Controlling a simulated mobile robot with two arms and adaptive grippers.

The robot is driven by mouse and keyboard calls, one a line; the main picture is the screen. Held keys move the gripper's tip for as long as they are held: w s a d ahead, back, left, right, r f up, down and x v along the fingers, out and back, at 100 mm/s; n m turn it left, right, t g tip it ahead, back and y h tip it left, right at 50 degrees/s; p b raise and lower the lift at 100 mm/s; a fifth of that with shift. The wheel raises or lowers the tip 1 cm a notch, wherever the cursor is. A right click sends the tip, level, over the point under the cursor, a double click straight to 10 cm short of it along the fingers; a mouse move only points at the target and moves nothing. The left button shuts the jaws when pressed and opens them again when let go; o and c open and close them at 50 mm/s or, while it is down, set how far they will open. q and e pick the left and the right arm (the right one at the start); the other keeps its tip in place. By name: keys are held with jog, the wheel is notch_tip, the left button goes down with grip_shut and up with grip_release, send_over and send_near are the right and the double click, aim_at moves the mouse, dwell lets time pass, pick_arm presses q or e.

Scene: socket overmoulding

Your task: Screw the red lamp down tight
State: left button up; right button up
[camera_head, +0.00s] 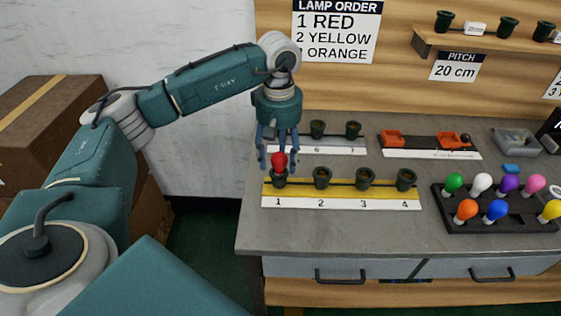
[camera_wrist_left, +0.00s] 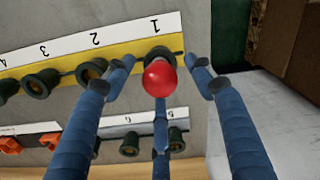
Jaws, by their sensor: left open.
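The red lamp (camera_head: 279,160) stands in socket 1 (camera_head: 279,181), at the left end of the yellow socket strip (camera_head: 341,189). How deep it sits in the socket I cannot tell. My left gripper (camera_head: 278,160) points straight down over the lamp, with its blue fingers spread around it. In the left wrist view the red lamp (camera_wrist_left: 159,78) lies between the open fingers (camera_wrist_left: 160,80), with gaps on both sides. Sockets 2 (camera_head: 322,177), 3 (camera_head: 365,178) and 4 (camera_head: 406,179) are empty. My right gripper is not in view.
A black tray (camera_head: 447,219) at the right holds several coloured lamps. Behind the strip are a second socket row (camera_head: 318,129) and a board with orange parts (camera_head: 391,138). A sign (camera_head: 336,30) lists red, yellow, orange. The counter front (camera_head: 340,231) is clear.

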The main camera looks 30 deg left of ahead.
pick_arm(q)
jog(key=n, duration=0.4)
jog(key=n+p, duration=0.1)
jog(key=n, duration=0.2)
jog(key=shift+n, duration=0.4)
jog(key=c, duration=1)
jog(key=m+b, duration=0.1)
jog(key=m, duration=0.2)
jog(key=shift+f, duration=0.1)
jog(key=shift+c, duration=0.2)
jog(key=shift+m, duration=0.9)
